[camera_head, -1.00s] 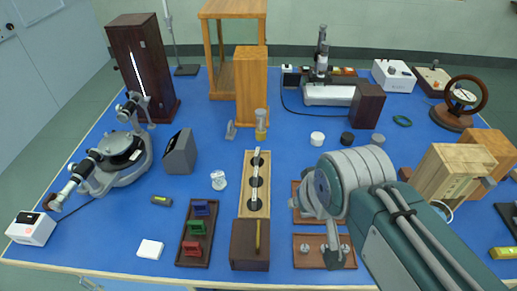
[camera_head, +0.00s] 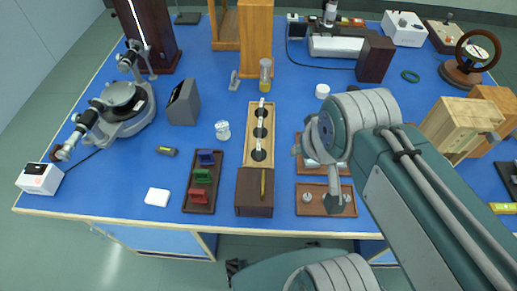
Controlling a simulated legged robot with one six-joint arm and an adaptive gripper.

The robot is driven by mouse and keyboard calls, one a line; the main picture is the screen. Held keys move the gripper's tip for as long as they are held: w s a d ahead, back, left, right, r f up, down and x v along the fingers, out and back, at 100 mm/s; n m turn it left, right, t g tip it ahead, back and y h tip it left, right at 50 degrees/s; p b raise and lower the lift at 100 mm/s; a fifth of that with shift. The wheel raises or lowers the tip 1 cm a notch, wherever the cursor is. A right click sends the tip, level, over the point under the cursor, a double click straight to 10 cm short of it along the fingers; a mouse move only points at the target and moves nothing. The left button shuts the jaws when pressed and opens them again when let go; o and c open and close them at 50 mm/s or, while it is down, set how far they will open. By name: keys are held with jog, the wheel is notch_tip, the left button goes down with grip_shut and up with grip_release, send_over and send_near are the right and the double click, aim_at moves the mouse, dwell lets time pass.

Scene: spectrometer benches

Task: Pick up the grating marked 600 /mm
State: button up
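Three small framed pieces that look like the gratings stand in a dark wooden tray (camera_head: 190,207) near the table's front edge. They are a blue one (camera_head: 206,157), a green one (camera_head: 202,176) and a red one (camera_head: 198,195), from back to front. Their markings are too small to read, so I cannot tell which is 600 /mm. My arm reaches in from the lower right, and its grey joint stands to the right of the tray, well apart from it. My gripper's fingers cannot be made out.
A long wooden rack (camera_head: 247,150) with round holes and a dark block (camera_head: 254,194) stand right of the tray. A white square pad (camera_head: 157,197) lies to its left. A spectrometer (camera_head: 120,105) stands farther left. Blue table surface around the tray's left side is mostly clear.

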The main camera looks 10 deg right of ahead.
jog(key=shift+a, duration=0.1)
jog(key=shift+o, duration=1.4)
jog(key=shift+w, duration=0.1)
jog(key=m+g, duration=0.3)
jog(key=g, duration=0.3)
send_over(259, 144)
jog(key=f, duration=1.5)
jog(key=shift+s+d+f, duration=0.2)
jog(key=shift+d+f, duration=0.05)
jog(key=shift+f, duration=0.1)
notch_tip(259, 144, down, 6)
jog(key=shift+r, duration=0.1)
jog(key=shift+w+a+f, duration=0.1)
jog(key=shift+a+f, duration=0.05)
jog(key=shift+f, duration=1.1)
jog(key=shift+w+a+f, duration=0.1)
jog(key=shift+a+f, duration=0.05)
jog(key=shift+f, duration=1.1)
